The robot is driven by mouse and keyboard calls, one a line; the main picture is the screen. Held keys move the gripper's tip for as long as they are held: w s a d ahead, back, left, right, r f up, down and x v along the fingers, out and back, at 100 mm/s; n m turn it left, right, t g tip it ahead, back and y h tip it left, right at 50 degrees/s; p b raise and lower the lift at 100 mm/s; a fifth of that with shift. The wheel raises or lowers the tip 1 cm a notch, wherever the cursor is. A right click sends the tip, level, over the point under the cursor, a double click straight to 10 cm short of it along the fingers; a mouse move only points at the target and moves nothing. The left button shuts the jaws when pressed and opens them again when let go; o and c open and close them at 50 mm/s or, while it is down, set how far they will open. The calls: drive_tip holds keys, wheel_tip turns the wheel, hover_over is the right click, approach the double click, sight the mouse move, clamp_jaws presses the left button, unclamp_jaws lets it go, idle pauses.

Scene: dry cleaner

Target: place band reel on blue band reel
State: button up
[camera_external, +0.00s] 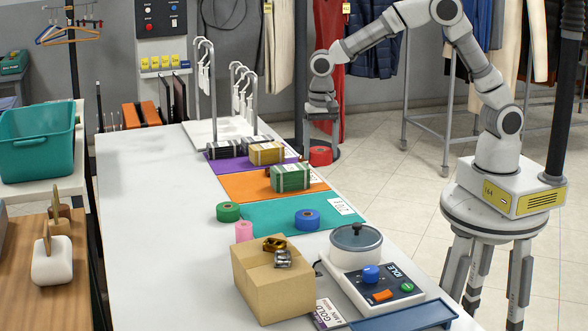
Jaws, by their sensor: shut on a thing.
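My gripper (321,146) points down beyond the table's right edge, at the far side. It is shut on a red band reel (320,156), which hangs clear of the tabletop. The contact between fingers and reel is small in the picture. The blue band reel (307,220) lies flat on the teal mat (275,217), nearer the camera than my gripper. Nothing lies on top of the blue reel. A green reel (228,211) lies at the teal mat's left edge, and a pink reel (244,231) stands behind the cardboard box.
Bundles of folded cloth lie on the purple mat (222,167) and orange mat (254,189). A cardboard box (272,286) and a machine with a round lid (356,237) stand near the blue reel. Metal hanger stands (253,90) rise at the far end. The table's left side is clear.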

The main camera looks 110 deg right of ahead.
drive_tip(key=w+a+f, duration=0.4)
drive_tip(key=a, duration=0.1)
drive_tip(key=w+a+f, duration=0.2)
drive_tip(key=shift+w+a+f, duration=0.15)
drive_tip(key=shift+w+a, duration=0.15)
drive_tip(key=shift+a, duration=0.1)
drive_tip(key=shift+f+b, duration=0.4)
drive_tip(key=shift+f, duration=1.55)
drive_tip(key=shift+f, duration=0.15)
drive_tip(key=o, duration=1.3)
drive_tip(key=shift+c, duration=0.2)
